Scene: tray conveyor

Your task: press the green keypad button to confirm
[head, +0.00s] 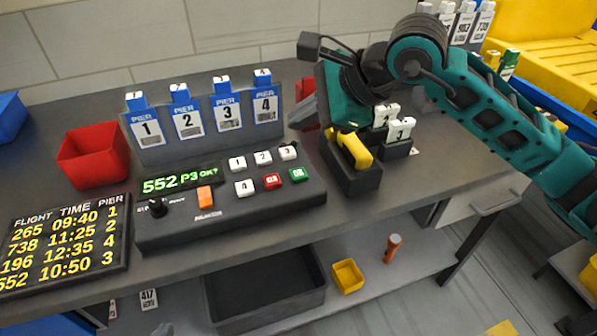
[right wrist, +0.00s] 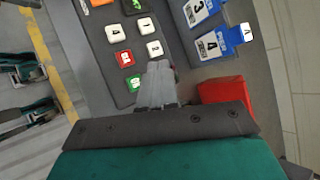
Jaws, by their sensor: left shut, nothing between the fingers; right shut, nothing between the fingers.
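The keypad console (head: 235,208) stands on the table, its display reading "552 P3 OK?". Its green OK button (head: 299,174) is at the right end of the lower row, beside the red CLR button (head: 272,181). In the right wrist view the green button (right wrist: 134,83) shows just left of the fingers. My right gripper (head: 297,119) is shut and empty, behind and above the keypad's right end. In the right wrist view its fingertips (right wrist: 160,66) overlap the area of button 3, apart from the green button. My left gripper (head: 163,329) barely shows at the bottom edge, shut.
Behind the console stands a rack of blue pier tags (head: 227,112). A red bin (head: 92,155) is at left, a flight board (head: 66,244) at front left. A dark holder with a yellow-handled item (head: 354,148) stands right of the console.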

